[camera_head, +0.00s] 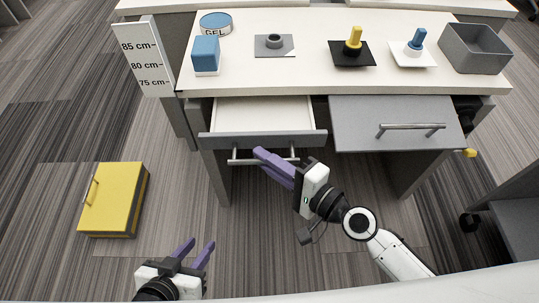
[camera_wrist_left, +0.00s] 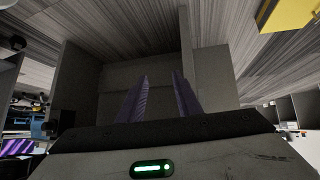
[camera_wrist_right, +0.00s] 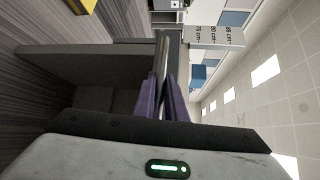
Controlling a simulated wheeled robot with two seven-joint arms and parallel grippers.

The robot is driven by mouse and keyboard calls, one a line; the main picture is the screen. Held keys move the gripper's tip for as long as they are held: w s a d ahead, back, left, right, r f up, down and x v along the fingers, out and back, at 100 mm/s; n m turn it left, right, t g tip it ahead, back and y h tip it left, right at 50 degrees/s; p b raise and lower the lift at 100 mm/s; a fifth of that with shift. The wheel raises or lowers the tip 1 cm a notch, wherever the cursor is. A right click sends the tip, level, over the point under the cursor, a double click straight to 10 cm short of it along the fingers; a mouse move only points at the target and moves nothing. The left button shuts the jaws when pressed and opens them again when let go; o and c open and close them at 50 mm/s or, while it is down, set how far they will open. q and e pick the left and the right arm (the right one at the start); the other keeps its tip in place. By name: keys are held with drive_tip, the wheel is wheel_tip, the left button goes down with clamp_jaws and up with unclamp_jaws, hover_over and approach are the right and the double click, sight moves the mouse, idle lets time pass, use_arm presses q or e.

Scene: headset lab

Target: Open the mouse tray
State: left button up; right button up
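No tray is marked as the mouse tray. The left drawer (camera_head: 265,112) under the desk is pulled partly out, and the part of its pale inside that shows is empty. Its bar handle (camera_head: 240,161) runs across its grey front. My right gripper (camera_head: 262,154) is at this handle; in the right wrist view the bar (camera_wrist_right: 162,55) passes between its purple fingers (camera_wrist_right: 160,95), which are closed on it. My left gripper (camera_head: 196,247) is open and empty, low at the front left, away from the desk; its spread fingers also show in the left wrist view (camera_wrist_left: 160,95).
A grey front with a bar handle (camera_head: 412,130) is at the desk's right. On the desktop are a gel tin (camera_head: 215,25), a blue-and-white block (camera_head: 206,55), small stands with pegs (camera_head: 352,48) and a grey bin (camera_head: 475,50). A yellow case (camera_head: 113,198) lies on the floor at left.

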drive_tip(key=o, duration=0.4)
drive_tip(key=shift+d, duration=0.1)
drive_tip(key=shift+s, duration=0.1)
use_arm(q)
drive_tip(key=shift+d+f+b, duration=0.25)
drive_tip(key=shift+f+b, duration=0.25)
drive_tip(key=shift+b, duration=1.1)
use_arm(e)
drive_tip(key=shift+v, duration=5.1)
use_arm(q)
drive_tip(key=shift+f, duration=0.1)
